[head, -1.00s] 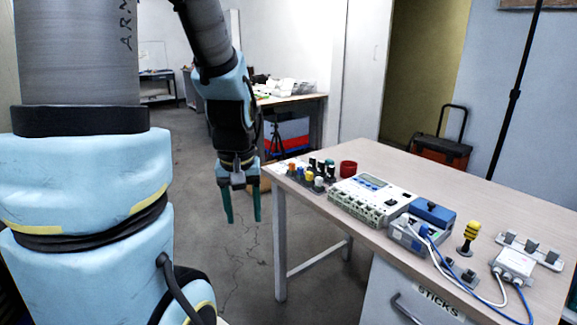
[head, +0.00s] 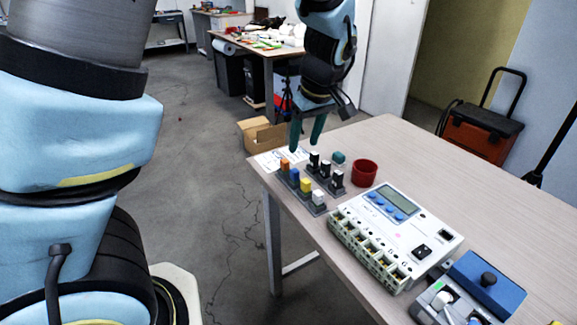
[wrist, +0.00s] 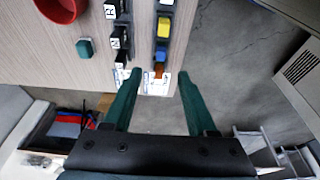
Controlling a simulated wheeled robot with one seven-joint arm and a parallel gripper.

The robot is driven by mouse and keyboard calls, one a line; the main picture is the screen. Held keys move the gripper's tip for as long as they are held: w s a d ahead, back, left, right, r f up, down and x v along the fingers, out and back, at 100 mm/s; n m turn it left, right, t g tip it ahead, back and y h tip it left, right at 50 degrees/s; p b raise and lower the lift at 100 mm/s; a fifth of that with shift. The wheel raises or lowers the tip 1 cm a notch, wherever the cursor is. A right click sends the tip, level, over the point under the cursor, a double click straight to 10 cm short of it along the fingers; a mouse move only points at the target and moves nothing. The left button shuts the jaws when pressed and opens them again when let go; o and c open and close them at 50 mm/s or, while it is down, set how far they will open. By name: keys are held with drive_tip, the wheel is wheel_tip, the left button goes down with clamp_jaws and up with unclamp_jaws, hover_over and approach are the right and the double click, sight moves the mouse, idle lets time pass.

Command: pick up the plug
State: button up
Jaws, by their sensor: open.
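The frames do not single out one plug. Small plug-like pieces stand in two grey racks at the table's far left corner. One rack holds an orange piece (head: 285,164), a blue piece (head: 294,174), a yellow piece (head: 305,185) and a white piece (head: 318,197). The other rack holds several black pieces (head: 326,167) with white labelled tops. A teal piece (head: 339,158) sits apart beside them. My gripper (head: 305,146) is open and empty, pointing down above that corner. In the wrist view its fingers (wrist: 160,74) appear either side of the orange piece (wrist: 158,70), apart from it.
A red cup (head: 365,173) stands right of the racks. A white device with sockets (head: 394,233) and a blue-topped box (head: 484,283) lie nearer on the table (head: 480,210). A cardboard box (head: 262,134) is on the floor beyond. The table's right back is clear.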

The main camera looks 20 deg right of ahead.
sight(295, 170)
drive_tip(key=p+x, duration=0.2)
drive_tip(key=x, duration=0.8)
drive_tip(key=shift+w+a, duration=0.15)
drive_tip(key=shift+c, duration=0.3)
clamp_jaws()
